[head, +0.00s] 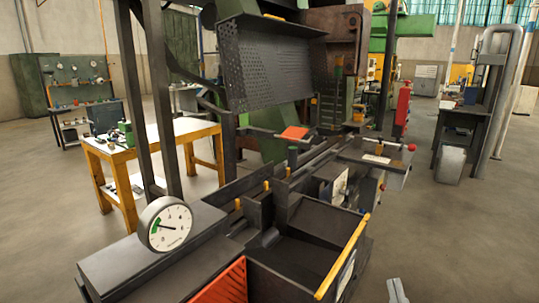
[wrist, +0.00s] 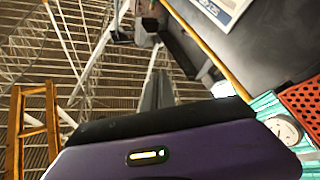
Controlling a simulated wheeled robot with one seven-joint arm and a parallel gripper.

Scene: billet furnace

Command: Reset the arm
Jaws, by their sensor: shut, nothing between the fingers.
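My gripper (head: 397,291) shows at the bottom edge of the head view, to the right of the furnace machine's front bin. Only its pale grey tip is in that view; the rest of the arm is out of frame. In the wrist view the grey fingers (wrist: 157,92) stand together above the purple housing, shut with nothing between them. The wrist view is tilted and looks up towards the roof beams.
The machine's dark bin (head: 315,235) has a yellow edge bar (head: 345,258) close to my gripper. A round gauge (head: 165,224) and an orange perforated panel (head: 222,284) are left of it. A yellow-legged workbench (head: 150,148) stands further left. Open floor (head: 455,235) lies to the right.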

